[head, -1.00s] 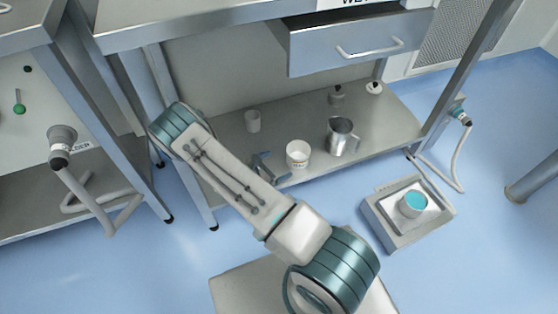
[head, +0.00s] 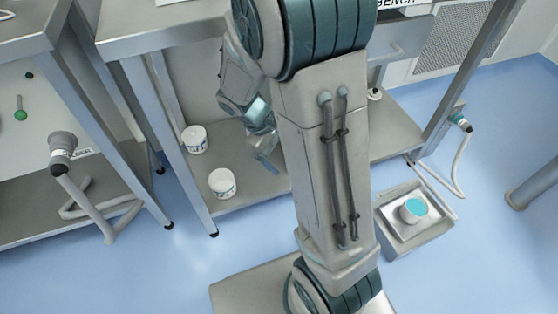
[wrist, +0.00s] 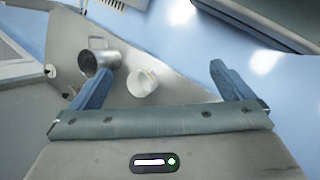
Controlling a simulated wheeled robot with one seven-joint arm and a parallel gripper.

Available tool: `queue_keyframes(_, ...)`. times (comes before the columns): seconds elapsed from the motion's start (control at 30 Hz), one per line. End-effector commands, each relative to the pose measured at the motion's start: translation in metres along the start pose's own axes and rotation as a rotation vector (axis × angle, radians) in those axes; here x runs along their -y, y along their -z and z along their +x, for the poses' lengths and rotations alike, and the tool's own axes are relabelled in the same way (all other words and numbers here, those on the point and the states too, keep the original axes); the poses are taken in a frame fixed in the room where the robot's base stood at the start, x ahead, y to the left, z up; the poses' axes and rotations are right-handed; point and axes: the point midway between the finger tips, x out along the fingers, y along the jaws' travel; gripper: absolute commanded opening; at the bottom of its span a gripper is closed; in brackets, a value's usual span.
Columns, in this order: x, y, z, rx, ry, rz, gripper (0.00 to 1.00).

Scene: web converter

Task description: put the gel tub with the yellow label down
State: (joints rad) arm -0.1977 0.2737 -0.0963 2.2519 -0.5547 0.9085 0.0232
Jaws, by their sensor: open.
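My gripper (wrist: 160,75) is open in the wrist view, with its two blue fingers spread apart. A white tub (wrist: 142,83) stands beyond the fingertips, between them in the picture and apart from both. No yellow label shows on it in this view. In the head view my gripper (head: 266,155) is partly hidden by my arm over the lower shelf (head: 245,203). The shelf area right of the gripper, where the yellow-labelled tub showed earlier, is behind my arm.
Two white tubs with dark-blue markings, one behind (head: 194,139) and one in front (head: 222,184), stand left on the shelf. A metal jug (wrist: 100,60) is beside the wrist-view tub. A tray unit (head: 415,238) holding a turquoise-topped tub (head: 413,210) sits on the floor.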

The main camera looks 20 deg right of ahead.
Motion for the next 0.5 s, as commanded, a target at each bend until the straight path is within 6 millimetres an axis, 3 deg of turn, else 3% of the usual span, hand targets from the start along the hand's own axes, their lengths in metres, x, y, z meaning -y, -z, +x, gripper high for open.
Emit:
queue_keyframes(0.3, 0.031, -0.062, -0.059, -0.198, 0.231, 0.292, 1.0)
queue_keyframes(0.5, 0.053, -0.089, -0.085, -0.307, 0.346, 0.424, 1.0)
